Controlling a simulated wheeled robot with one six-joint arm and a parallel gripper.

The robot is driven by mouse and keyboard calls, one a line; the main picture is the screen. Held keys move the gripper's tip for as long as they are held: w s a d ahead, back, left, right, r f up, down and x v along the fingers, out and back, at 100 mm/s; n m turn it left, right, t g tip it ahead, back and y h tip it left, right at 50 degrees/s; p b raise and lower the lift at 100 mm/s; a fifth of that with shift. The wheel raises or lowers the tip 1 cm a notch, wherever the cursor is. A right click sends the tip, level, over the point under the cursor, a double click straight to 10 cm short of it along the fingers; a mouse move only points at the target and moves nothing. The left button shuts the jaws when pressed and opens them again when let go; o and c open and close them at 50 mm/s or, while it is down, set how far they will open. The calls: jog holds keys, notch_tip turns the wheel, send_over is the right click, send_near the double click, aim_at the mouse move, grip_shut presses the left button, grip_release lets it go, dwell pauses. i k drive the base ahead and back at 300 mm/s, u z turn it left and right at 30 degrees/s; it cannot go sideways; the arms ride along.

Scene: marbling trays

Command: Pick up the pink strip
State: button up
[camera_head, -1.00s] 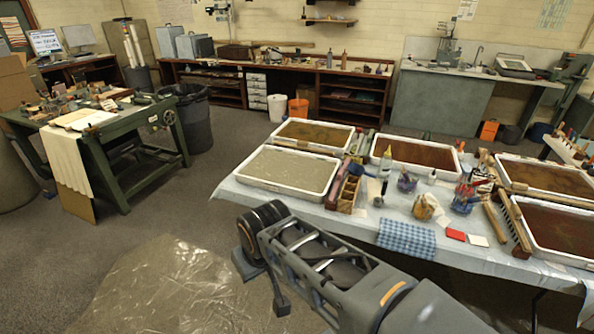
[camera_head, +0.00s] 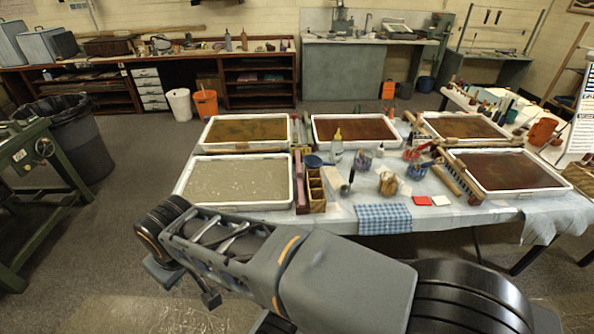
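A long, narrow pinkish-red strip (camera_head: 299,181) lies on the covered table. It runs front to back between the grey-filled tray (camera_head: 240,183) and a small wooden compartment box (camera_head: 316,190). I cannot tell for sure that this is the pink strip. My arm stretches across the lower part of the view, in front of the table's near edge and apart from the strip. I cannot make out my gripper's fingers at the arm's left end.
Other marbling trays stand behind and to the right, including a brown one (camera_head: 508,172). A blue checked cloth (camera_head: 384,218) hangs over the near edge, beside red and white cards. Jars of tools (camera_head: 362,164) and a squeeze bottle (camera_head: 337,146) crowd the middle.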

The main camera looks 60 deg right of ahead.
aim_at(302, 199)
jog(key=z, duration=0.75)
jog(key=i, duration=0.95)
jog(key=z, duration=0.9)
